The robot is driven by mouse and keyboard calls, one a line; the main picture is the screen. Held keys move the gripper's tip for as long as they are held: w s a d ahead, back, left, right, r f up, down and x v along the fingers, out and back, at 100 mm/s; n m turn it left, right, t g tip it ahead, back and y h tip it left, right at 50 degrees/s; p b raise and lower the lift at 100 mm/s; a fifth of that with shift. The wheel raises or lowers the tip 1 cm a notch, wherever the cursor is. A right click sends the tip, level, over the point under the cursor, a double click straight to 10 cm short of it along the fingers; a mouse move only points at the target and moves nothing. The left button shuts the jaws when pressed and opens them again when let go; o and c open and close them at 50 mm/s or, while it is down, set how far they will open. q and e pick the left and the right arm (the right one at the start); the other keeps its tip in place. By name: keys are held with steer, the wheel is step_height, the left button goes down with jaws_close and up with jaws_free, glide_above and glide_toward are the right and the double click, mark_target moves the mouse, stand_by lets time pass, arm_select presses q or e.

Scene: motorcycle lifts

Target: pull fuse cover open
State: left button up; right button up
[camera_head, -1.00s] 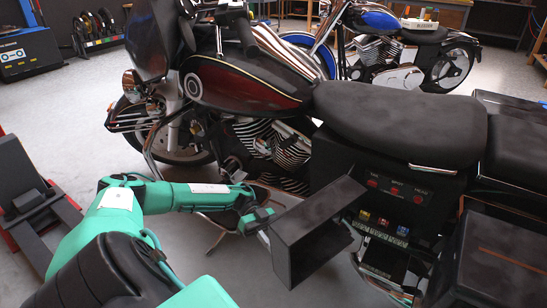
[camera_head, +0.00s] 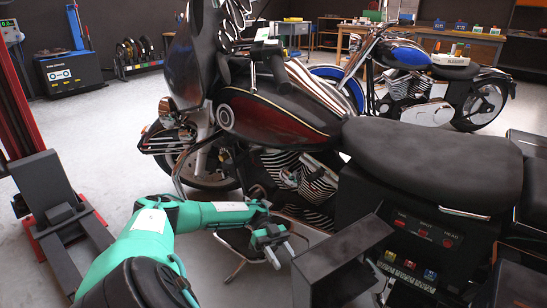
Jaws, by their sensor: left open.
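The fuse cover (camera_head: 343,264) is a dark box-shaped panel on the side of the red and black motorcycle (camera_head: 275,118), below its seat. It stands swung out from the side panel, and coloured fuses (camera_head: 409,264) show to its right. My left gripper (camera_head: 281,254) is open and empty, just left of the cover's outer edge, with its fingers pointing down and right. It looks apart from the cover, though the gap is small. The cover's lower part is cut off by the picture's bottom edge. My right gripper is not in view.
Red-labelled switches (camera_head: 423,229) sit above the fuses. A black lift part with a red base (camera_head: 58,215) stands at the left. A blue motorcycle (camera_head: 415,75) stands behind.

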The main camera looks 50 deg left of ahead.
arm_select(q)
steer(key=v, duration=0.7)
stand_by(0.5)
